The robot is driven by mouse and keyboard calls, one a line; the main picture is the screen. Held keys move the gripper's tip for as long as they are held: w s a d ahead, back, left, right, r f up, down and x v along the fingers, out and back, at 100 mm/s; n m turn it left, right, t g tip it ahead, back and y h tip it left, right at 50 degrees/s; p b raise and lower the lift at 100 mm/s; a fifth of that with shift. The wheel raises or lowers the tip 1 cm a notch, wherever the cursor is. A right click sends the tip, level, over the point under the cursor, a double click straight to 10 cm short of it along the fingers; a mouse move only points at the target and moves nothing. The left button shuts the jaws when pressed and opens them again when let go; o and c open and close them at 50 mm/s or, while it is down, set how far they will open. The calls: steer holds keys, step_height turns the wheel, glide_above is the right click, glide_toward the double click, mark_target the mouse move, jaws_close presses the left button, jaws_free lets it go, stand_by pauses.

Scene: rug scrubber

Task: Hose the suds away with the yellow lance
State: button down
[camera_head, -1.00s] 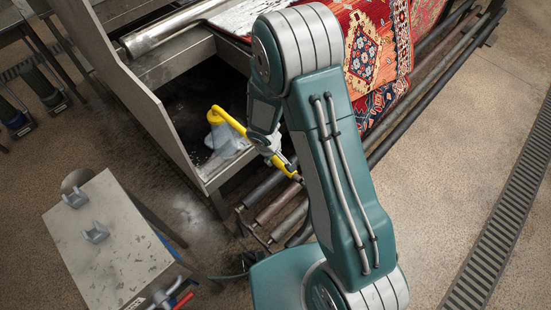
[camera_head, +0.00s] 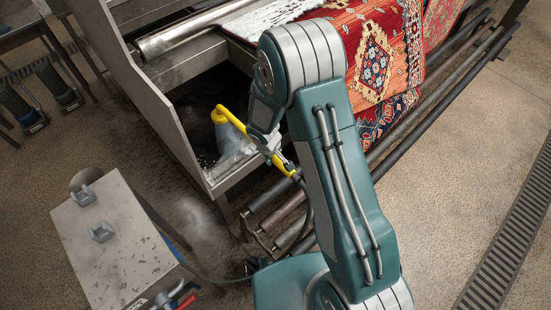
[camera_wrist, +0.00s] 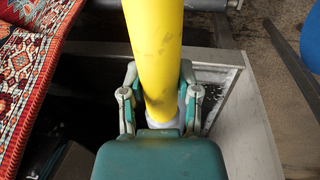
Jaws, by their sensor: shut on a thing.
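The yellow lance (camera_head: 237,124) is held by my gripper (camera_head: 277,153) in front of the metal wash machine. In the wrist view the lance (camera_wrist: 156,50) runs between the two fingers of my gripper (camera_wrist: 160,108), which are shut on it. The patterned red rug (camera_head: 378,60) hangs over the machine's front; white suds (camera_head: 262,18) lie on the pale surface at the top.
A grey steel cart (camera_head: 115,240) with two cradles stands at the lower left. The machine's side panel (camera_head: 150,100) rises left of the lance. Rollers (camera_head: 285,208) stick out below. The floor at right is clear, with a drain grate (camera_head: 510,225).

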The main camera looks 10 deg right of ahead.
steer(key=shift+w+a, duration=0.5)
steer(key=shift+w, duration=0.25)
steer(key=shift+w+a, duration=0.5)
steer(key=shift+w, duration=0.25)
steer(key=shift+w+a, duration=0.5)
steer(key=shift+w, duration=0.25)
steer(key=shift+w, duration=0.1)
